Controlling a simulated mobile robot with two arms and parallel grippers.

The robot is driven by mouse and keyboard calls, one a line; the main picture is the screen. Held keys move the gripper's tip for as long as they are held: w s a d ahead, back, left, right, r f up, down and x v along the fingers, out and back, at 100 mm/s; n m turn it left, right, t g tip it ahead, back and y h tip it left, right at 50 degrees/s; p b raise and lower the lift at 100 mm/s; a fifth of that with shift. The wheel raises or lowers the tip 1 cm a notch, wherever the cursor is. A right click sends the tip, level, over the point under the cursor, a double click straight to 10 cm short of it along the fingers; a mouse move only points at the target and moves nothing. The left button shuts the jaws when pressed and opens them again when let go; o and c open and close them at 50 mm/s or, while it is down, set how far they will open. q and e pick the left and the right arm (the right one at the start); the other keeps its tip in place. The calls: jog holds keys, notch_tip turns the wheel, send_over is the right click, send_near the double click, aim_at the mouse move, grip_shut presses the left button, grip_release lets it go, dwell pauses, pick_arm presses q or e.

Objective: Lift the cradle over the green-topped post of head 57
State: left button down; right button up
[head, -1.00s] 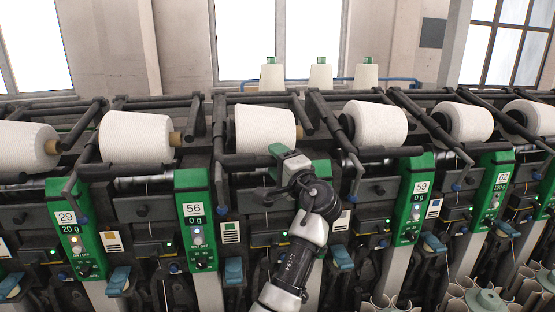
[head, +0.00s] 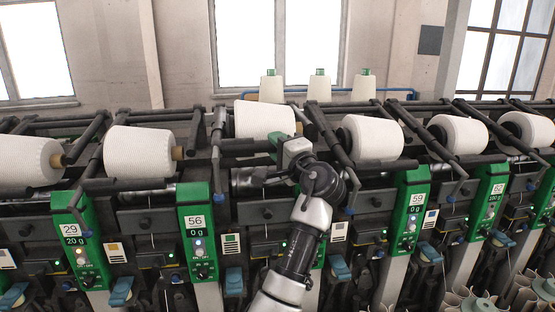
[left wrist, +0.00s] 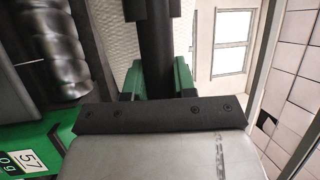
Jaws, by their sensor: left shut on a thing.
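The cradle of head 57 shows in the left wrist view as a black bar (left wrist: 157,45) between the green fingers of my left gripper (left wrist: 157,80). In the head view, my left gripper (head: 279,143) is shut on this dark cradle bar (head: 240,147), just in front of a white yarn cone (head: 265,119). The cone sits raised, with the grooved drum bare below it. The green post of head 57 (left wrist: 30,135), with its "57" label, is at lower left in the left wrist view. In the head view my arm mostly covers it. My right gripper is out of view.
Neighbouring heads 56 (head: 195,235) and 59 (head: 411,220) stand on either side, with their cones on cradles. Dark cradle arms and rails crowd both sides of my gripper. White cones (head: 319,86) stand on top behind the machine.

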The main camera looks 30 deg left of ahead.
pick_arm(q)
jog(key=shift+r, duration=0.1)
jog(key=c, duration=0.9)
grip_release()
jog(key=b+v, duration=0.5)
jog(key=v, duration=0.6)
jog(key=shift+w, duration=0.1)
